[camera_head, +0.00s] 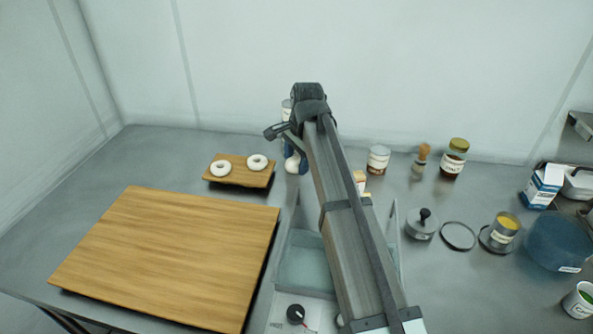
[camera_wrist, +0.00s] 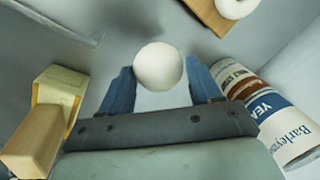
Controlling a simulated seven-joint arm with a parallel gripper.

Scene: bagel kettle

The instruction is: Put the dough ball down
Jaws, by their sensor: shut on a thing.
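The white dough ball (camera_wrist: 158,66) sits between the two blue fingers of my gripper (camera_wrist: 160,85) in the wrist view. My gripper is shut on it. In the head view the dough ball (camera_head: 292,165) shows as a small white shape at the gripper's fingers (camera_head: 295,158), at the far end of my arm. It is over the grey worktop (camera_head: 340,143), right of the small wooden board. My arm and wrist hide part of the area behind it. I cannot tell whether the ball touches the worktop.
Two white dough rings lie on the small board (camera_head: 240,179). A large wooden board (camera_head: 170,250) fills the left front. A labelled yeast container (camera_wrist: 262,112) stands close right of my fingers; a yellow-and-tan block (camera_wrist: 50,115) is at left. A teal-grey basin (camera_head: 303,263) lies beneath my arm.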

